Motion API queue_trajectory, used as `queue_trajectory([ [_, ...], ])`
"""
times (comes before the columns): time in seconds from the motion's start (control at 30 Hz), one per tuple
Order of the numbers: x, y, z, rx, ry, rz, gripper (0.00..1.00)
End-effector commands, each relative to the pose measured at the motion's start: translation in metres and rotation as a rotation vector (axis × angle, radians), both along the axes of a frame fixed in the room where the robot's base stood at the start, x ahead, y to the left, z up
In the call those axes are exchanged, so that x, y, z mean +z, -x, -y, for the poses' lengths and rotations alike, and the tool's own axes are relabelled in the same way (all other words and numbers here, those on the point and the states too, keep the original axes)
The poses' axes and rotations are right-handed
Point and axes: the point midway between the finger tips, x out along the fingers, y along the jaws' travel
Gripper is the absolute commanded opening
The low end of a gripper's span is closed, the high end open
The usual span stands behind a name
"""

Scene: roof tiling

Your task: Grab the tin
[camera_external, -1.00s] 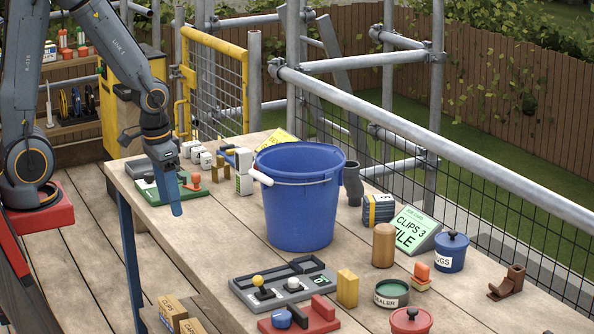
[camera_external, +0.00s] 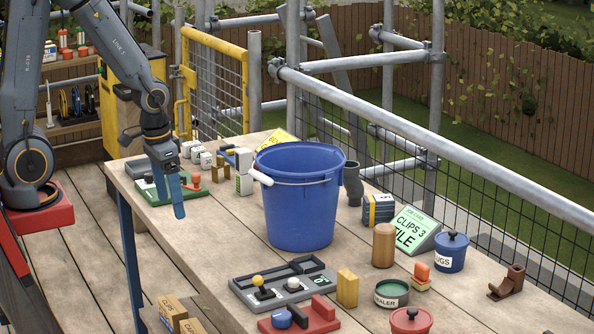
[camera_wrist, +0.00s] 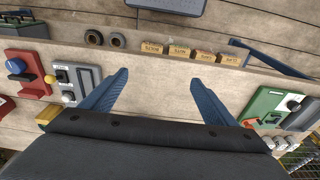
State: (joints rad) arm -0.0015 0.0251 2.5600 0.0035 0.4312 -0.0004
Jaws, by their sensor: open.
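A short round tin labelled SEALER (camera_external: 391,294), dark with a green rim, stands on the bench's near right part in the external view. Nearby are a blue lidded pot (camera_external: 451,253) with a partly readable label and a red lidded pot (camera_external: 411,321), cut by the frame's bottom. My gripper (camera_external: 178,208) is over the bench's far left part, beyond the blue bucket and well away from the tin. In the wrist view my gripper (camera_wrist: 158,77) is open, with bare wood between its blue fingers. The tin is not visible there.
A tall blue bucket (camera_external: 298,210) stands mid-bench between my gripper and the tin. A wooden cylinder (camera_external: 384,245), an orange-topped block (camera_external: 421,275) and a yellow block (camera_external: 347,288) stand around the tin. A green board (camera_external: 185,190) lies near my gripper. The bench's left front is clear.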

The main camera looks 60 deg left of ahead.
Motion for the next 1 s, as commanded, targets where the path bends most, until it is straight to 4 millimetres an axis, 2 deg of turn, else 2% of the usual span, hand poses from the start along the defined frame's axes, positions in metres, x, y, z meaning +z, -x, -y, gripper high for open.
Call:
queue_trajectory([
  [0.37, 0.005, -0.001, 0.000, 0.000, 0.000, 0.002, 0.81],
  [0.77, 0.051, -0.001, 0.000, 0.000, 0.000, 0.004, 0.81],
  [1.0, 0.056, -0.040, 0.017, 0.010, -0.010, 0.007, 0.81],
])
